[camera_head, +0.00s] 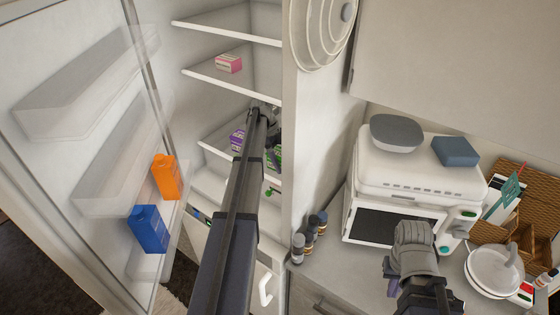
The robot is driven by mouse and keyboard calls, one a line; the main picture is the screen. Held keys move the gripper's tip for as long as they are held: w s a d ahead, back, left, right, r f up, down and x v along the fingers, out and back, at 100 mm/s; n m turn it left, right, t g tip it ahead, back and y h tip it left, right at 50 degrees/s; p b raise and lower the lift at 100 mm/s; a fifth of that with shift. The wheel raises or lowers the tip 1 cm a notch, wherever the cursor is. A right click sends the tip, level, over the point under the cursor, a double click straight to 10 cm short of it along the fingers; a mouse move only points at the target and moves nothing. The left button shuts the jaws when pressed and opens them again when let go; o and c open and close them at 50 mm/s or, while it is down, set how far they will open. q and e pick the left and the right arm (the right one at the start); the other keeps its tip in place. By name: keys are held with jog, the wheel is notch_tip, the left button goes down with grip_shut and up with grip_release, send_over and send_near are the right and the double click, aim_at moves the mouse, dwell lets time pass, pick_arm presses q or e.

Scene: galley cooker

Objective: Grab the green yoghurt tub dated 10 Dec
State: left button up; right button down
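Inside the open fridge, a green item (274,157) shows in part on a middle shelf, just right of my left forearm; its label is too small to read, so no date shows. A purple package (237,139) sits on the same shelf, left of the forearm. My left gripper (268,112) is inside the fridge near the green item. My own arm hides most of it, and I cannot tell whether it is open or holds anything. My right gripper (415,236) is over the worktop in front of the microwave; its fingers do not show clearly.
A pink package (229,64) sits on a higher shelf. The fridge door at left holds an orange carton (164,177) and a blue carton (149,229). Dark-topped jars (298,248), a microwave (388,224) and white bowls (493,268) crowd the worktop.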

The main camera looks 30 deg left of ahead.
pick_arm(q)
jog(key=c, duration=0.6)
jog(key=shift+r, duration=0.15)
jog(key=shift+c, duration=0.2)
notch_tip(320, 180, up, 3)
jog(key=p, duration=0.3)
jog(key=shift+r, duration=0.1)
jog(key=shift+s+r+p, duration=0.2)
jog(key=shift+r+p, duration=0.15)
jog(key=shift+p, duration=0.25)
jog(key=s+a, duration=0.2)
jog(key=s, duration=0.6)
jog(key=s+a, duration=0.3)
jog(key=s, duration=0.5)
jog(key=shift+s+a+f+b, duration=0.25)
jog(key=shift+s+f+b, duration=0.1)
jog(key=shift+s, duration=0.05)
